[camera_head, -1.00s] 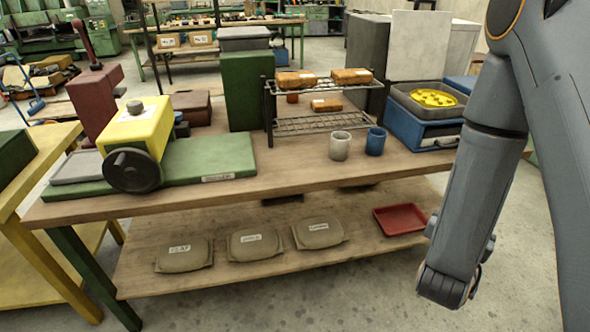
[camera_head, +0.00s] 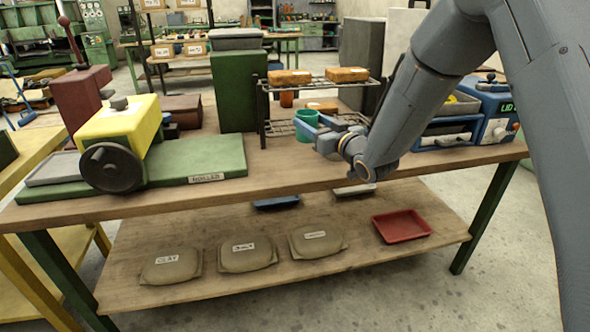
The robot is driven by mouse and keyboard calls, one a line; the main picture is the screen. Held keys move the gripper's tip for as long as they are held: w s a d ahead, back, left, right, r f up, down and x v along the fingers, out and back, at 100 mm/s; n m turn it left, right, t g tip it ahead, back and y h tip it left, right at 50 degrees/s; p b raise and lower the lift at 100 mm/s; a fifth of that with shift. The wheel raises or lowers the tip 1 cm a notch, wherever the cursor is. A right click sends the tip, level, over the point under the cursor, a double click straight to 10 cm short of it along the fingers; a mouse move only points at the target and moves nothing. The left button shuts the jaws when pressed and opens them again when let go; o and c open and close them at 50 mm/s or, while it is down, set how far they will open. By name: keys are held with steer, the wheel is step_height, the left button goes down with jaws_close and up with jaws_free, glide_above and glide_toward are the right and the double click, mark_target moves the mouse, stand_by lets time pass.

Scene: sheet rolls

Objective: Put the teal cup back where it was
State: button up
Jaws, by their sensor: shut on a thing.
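The teal cup (camera_head: 307,118) is upright between the fingers of my gripper (camera_head: 312,127), in front of the wire rack (camera_head: 262,112). The gripper is shut on it, above the workbench (camera_head: 270,171).
Orange-brown blocks (camera_head: 289,76) lie on the rack, with a reddish-brown cup (camera_head: 286,99) behind it. A green board (camera_head: 202,163) with a yellow machine (camera_head: 118,120) is left. The front bench strip is clear.

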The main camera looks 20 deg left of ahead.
mark_target(300, 141)
steer(key=a, duration=0.1)
steer(key=a+n+g+y, duration=0.1)
steer(key=a, duration=0.1)
steer(key=shift+r, duration=0.4)
steer(key=f, duration=0.5)
steer(key=shift+s+a, duration=0.1)
steer(key=shift+a, duration=0.15)
steer(key=shift+f, duration=2.3)
steer(key=shift+f, duration=0.15)
steer(key=o, duration=1.1)
steer(key=shift+r, duration=0.2)
steer(key=v, duration=1.2)
steer(key=shift+d+b, duration=0.2)
steer(key=shift+b, duration=0.1)
